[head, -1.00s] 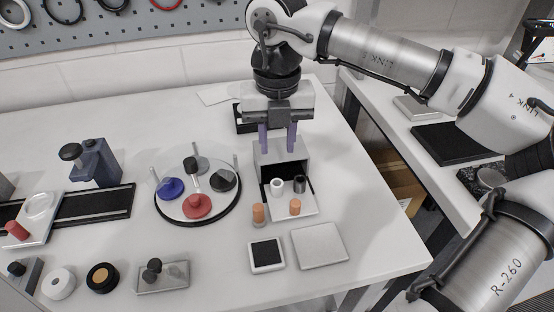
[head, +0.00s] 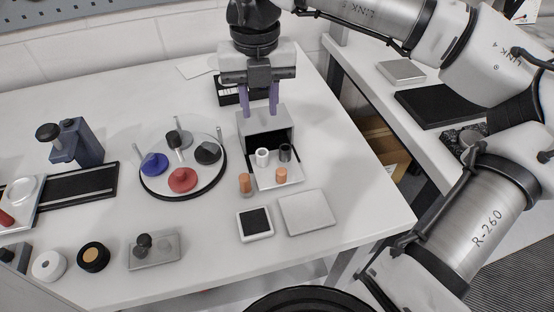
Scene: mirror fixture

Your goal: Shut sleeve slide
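The sleeve slide is a grey box (head: 262,123) with an open dark front and a pale tray (head: 264,183) that sticks out toward me. On the tray stand a white sleeve (head: 262,157), a dark sleeve (head: 285,152) and a copper-coloured piece (head: 281,175). Another copper-coloured piece (head: 245,184) stands at the tray's left front corner; whether it is on the tray I cannot tell. My gripper (head: 259,114) points down at the top of the box, with its two purple fingers apart and nothing seen between them. Whether the fingertips touch the box I cannot tell.
A round turntable (head: 166,191) with coloured knobs stands left of the slide. A black-topped pad (head: 255,222) and a grey plate (head: 306,212) lie in front of it. A dark holder (head: 229,92) is behind the gripper. The table's right edge is close by.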

